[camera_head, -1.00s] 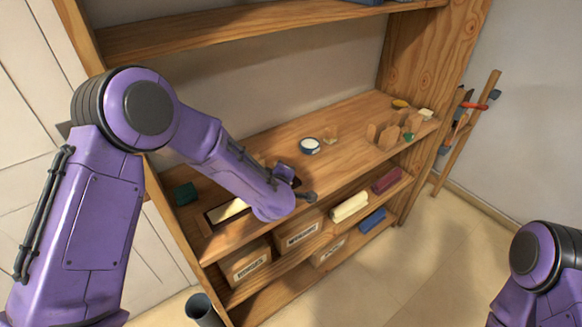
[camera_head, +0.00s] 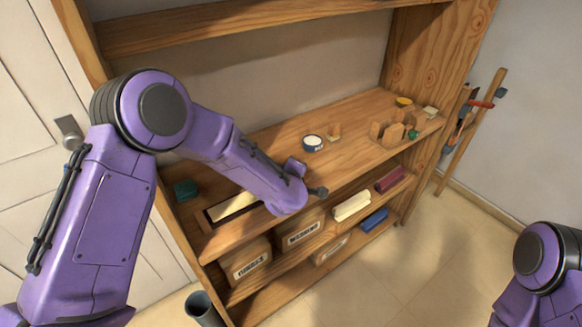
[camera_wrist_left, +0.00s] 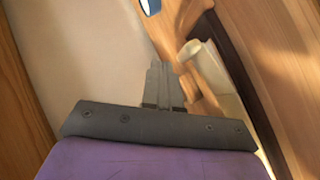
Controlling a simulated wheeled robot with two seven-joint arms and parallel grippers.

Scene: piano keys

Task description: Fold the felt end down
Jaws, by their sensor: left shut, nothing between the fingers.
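The cream felt strip (camera_head: 232,207) lies in a dark-edged recess or tray on the middle shelf in the head view, partly hidden by my left arm. In the left wrist view a pale cream piece (camera_wrist_left: 195,55) stands up with a curled, raised end, and a pale strip runs down from it. I take this to be the felt's end. My left gripper (camera_wrist_left: 160,78) is shut and empty, just left of the raised end; I cannot tell whether they touch. In the head view its fingers are hidden behind my forearm. My right gripper is out of view.
On the shelf (camera_head: 270,145) are a round blue-and-white tin or roll (camera_head: 312,143), a green block (camera_head: 185,189) and wooden holders (camera_head: 388,132). Labelled boxes (camera_head: 245,261) and coloured rolls (camera_head: 352,206) sit below. The shelf above overhangs at the back.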

